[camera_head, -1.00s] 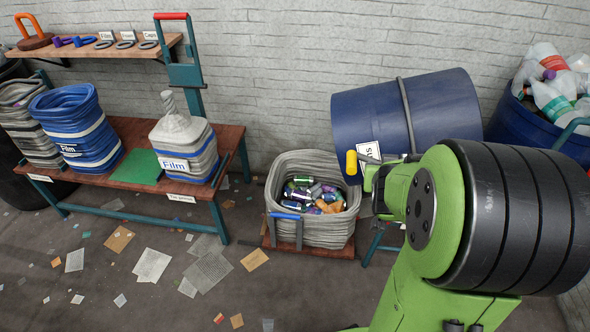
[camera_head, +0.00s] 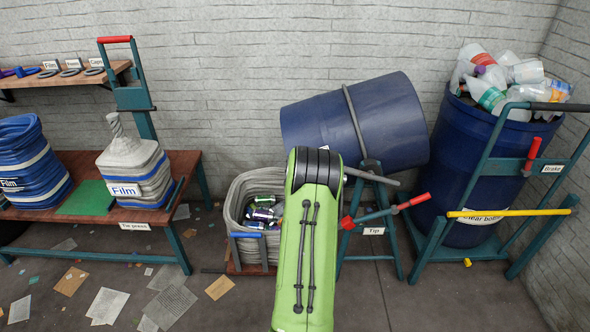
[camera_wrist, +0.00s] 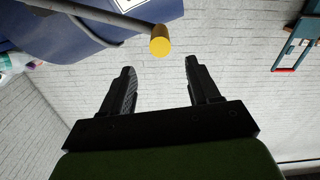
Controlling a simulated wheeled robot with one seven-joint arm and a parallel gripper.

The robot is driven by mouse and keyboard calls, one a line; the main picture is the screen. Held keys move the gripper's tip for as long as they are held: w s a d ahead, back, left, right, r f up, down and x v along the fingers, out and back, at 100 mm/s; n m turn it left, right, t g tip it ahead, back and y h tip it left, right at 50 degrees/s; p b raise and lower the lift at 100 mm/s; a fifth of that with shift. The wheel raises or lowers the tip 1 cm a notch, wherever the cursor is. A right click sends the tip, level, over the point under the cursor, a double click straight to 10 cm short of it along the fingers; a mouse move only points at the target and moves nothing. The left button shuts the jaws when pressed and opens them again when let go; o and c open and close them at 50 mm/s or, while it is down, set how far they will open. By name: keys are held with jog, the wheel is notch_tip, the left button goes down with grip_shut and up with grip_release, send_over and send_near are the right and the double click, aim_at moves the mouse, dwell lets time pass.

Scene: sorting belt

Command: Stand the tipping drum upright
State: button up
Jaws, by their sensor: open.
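The blue tipping drum (camera_head: 395,125) lies tilted on its teal stand (camera_head: 393,235), its lower end toward the left above the basket of cans. A grey band runs round it. A yellow-ended handle (camera_wrist: 160,41) shows in the wrist view, just beyond my fingertips, with part of the drum (camera_wrist: 75,35) behind it. My gripper (camera_wrist: 160,75) is open and empty, one finger on each side of the line to the yellow end, not touching it as far as I can see. In the head view my green arm hides the gripper and this handle.
A grey basket (camera_head: 240,200) of cans stands below the drum. A red-handled lever (camera_head: 412,202) sticks out at the stand labelled Tip. Right of it are a blue drum of bottles (camera_head: 460,170) and a teal frame with a yellow bar (camera_head: 510,213). A bench (camera_head: 150,215) stands left.

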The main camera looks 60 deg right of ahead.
jog(key=p+x, duration=0.4)
jog(key=x, duration=0.7)
jog(key=shift+w+d, duration=0.15)
jog(key=shift+d, duration=0.15)
jog(key=shift+c, duration=0.4)
grip_shut()
